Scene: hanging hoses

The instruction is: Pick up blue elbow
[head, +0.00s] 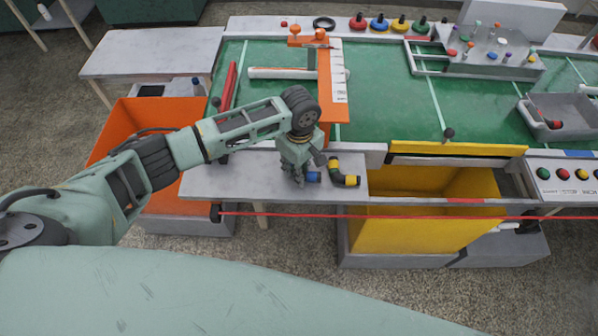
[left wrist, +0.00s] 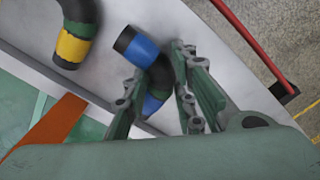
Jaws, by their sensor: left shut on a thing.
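The blue elbow is a black bent pipe piece with blue bands at its ends. In the head view only a blue end (head: 314,177) shows beside my left gripper (head: 298,177); the rest is hidden behind the fingers. In the left wrist view the blue elbow (left wrist: 144,49) lies between the two fingers of my left gripper (left wrist: 160,78), with its black-rimmed end sticking out. The gripper is shut on it, low over the grey bench ledge. I cannot tell whether the elbow touches the ledge. My right gripper is not in view.
A black elbow with yellow bands (head: 348,180) lies just right on the ledge (head: 240,185); it shows in the left wrist view (left wrist: 74,44). A red line (head: 400,217) runs along the front. An orange bin (head: 115,130) and yellow bin (head: 390,225) stand nearby.

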